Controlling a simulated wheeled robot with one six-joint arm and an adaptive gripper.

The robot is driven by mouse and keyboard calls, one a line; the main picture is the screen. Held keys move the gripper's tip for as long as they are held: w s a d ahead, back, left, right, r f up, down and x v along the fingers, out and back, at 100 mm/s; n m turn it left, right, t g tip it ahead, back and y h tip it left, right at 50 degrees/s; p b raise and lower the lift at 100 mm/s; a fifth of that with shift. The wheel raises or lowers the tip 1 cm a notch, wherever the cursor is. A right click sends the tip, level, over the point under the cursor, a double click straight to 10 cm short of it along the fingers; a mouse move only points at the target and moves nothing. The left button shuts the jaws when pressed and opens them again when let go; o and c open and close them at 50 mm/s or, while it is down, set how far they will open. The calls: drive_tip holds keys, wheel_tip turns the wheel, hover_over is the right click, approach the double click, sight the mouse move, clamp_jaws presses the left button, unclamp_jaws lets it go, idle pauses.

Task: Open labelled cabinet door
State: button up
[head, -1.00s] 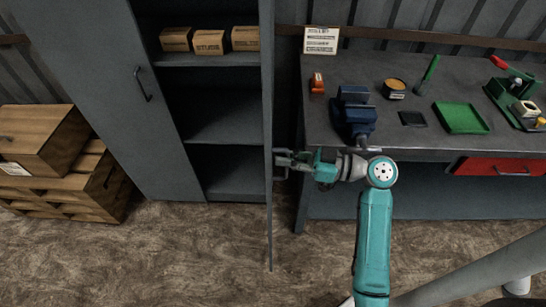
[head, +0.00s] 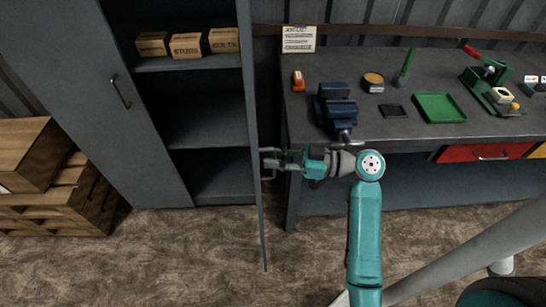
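A tall grey cabinet (head: 207,196) stands left of centre. Its left door (head: 75,100) is shut and has a dark bar handle (head: 121,91). Its right door (head: 256,190) stands wide open, seen nearly edge-on, so any label on its face is hidden. My gripper (head: 268,163) is at the right side of this open door, by its handle. The fingers look to be around the handle, but they are small and I cannot tell whether they are closed on it. Small wooden boxes (head: 186,46) with printed words, one reading STUDS, sit on the upper shelf.
A grey workbench (head: 330,146) on the right holds a blue vise (head: 335,108), a green tray (head: 440,107) and other items. It stands close behind my arm. Wooden crates (head: 50,210) are at the left. The brown floor in front is clear.

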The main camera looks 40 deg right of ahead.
drive_tip(key=v, duration=1.1)
drive_tip(key=shift+s+d, duration=0.2)
drive_tip(key=shift+s, duration=0.1)
